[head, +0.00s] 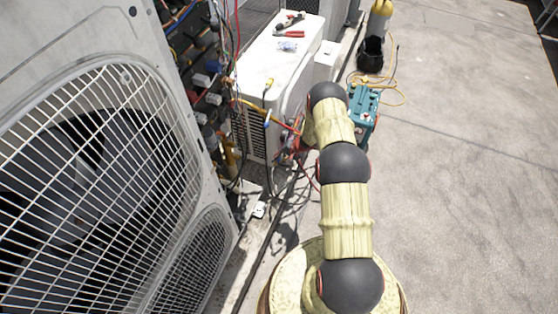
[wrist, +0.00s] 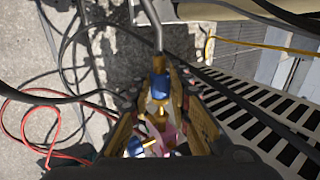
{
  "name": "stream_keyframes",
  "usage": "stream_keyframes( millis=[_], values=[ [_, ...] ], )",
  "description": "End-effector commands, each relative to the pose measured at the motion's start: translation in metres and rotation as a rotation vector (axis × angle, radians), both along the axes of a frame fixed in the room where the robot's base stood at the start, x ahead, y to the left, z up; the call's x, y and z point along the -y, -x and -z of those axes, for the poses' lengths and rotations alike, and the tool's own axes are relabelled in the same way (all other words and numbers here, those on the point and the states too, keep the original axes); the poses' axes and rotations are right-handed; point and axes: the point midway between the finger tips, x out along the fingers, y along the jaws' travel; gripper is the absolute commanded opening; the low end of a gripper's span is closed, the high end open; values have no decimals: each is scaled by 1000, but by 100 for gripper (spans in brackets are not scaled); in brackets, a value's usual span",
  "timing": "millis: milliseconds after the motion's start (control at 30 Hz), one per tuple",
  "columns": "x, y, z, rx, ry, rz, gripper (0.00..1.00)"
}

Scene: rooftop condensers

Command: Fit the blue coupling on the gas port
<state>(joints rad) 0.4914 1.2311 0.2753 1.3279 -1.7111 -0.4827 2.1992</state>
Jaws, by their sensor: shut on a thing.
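In the wrist view, my gripper (wrist: 162,102) has its two tan fingers on either side of a blue coupling (wrist: 160,88) and is shut on it. A brass fitting (wrist: 158,64) at the end of a grey pipe lies just beyond the coupling, in line with it. I take this fitting as the gas port. I cannot tell whether the coupling touches it or sits over it. A second blue piece with brass (wrist: 136,147) shows lower, between the fingers. In the head view, my gripper (head: 291,148) is small and partly hidden by my arm, beside the white condenser unit.
A large fan condenser (head: 90,170) stands at left. The white unit (head: 290,55) carries red-handled tools (head: 290,33). A teal machine (head: 362,108) and a black bag (head: 370,54) stand on the concrete. Red hose (wrist: 45,150) and black cables lie around my gripper. The right-hand concrete is clear.

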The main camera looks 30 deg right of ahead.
Motion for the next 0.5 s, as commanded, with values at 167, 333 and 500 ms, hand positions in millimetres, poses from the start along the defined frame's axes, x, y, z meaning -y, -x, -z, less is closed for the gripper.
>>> stream_keyframes(
  millis=[167, 333, 500],
  values=[
    [2, -2, 0, 1, 1, 0, 0],
    [4, -3, 0, 2, 1, -1, 0],
    [6, -5, 0, 2, 0, 0, 0]
  ],
)
